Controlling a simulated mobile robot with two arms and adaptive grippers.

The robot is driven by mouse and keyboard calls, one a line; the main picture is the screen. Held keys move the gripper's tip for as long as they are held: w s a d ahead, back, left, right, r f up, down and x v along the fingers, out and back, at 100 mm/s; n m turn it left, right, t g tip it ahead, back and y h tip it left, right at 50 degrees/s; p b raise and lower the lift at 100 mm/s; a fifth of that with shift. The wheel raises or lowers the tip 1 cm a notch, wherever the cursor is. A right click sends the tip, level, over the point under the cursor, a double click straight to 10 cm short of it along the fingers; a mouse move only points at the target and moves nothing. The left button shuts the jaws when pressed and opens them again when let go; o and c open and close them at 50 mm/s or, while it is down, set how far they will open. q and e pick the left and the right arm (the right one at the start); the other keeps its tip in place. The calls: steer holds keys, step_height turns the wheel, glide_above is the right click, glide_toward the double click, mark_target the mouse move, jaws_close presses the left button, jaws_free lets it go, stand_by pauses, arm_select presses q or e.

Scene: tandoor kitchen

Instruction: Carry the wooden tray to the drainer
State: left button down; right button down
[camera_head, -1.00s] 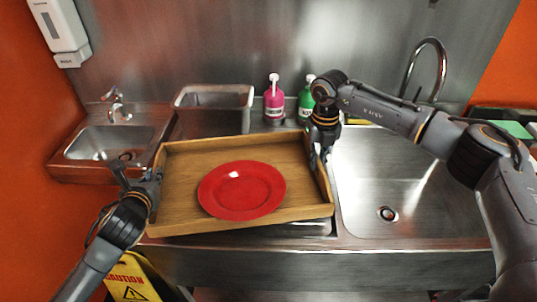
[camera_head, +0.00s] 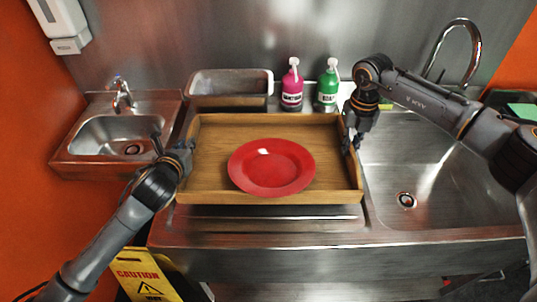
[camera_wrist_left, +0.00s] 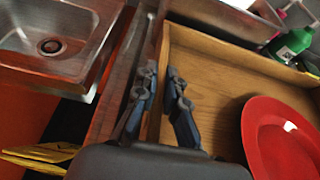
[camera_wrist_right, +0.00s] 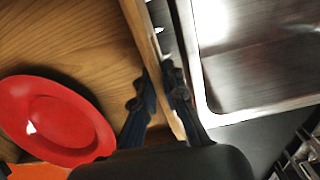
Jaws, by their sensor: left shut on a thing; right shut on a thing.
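The wooden tray (camera_head: 215,180) is a shallow rectangular box with raised walls, held level over the ribbed metal drainer (camera_head: 270,220) left of the large sink. I cannot tell whether it touches the drainer. A red plate (camera_head: 271,167) lies flat inside it, right of its middle. My left gripper (camera_head: 178,158) is shut on the tray's left wall; the left wrist view shows its fingers (camera_wrist_left: 160,95) on either side of that wall. My right gripper (camera_head: 352,138) is shut on the tray's right wall, which runs between its fingers (camera_wrist_right: 158,95) in the right wrist view.
A small hand sink (camera_head: 120,135) is at the left. A metal container (camera_head: 230,88), a pink bottle (camera_head: 291,88) and a green bottle (camera_head: 327,90) stand behind the tray. The large sink (camera_head: 430,185) is at the right. A yellow caution sign (camera_head: 145,275) stands below, front left.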

mark_target(345, 159)
steer(key=shift+a, duration=0.15)
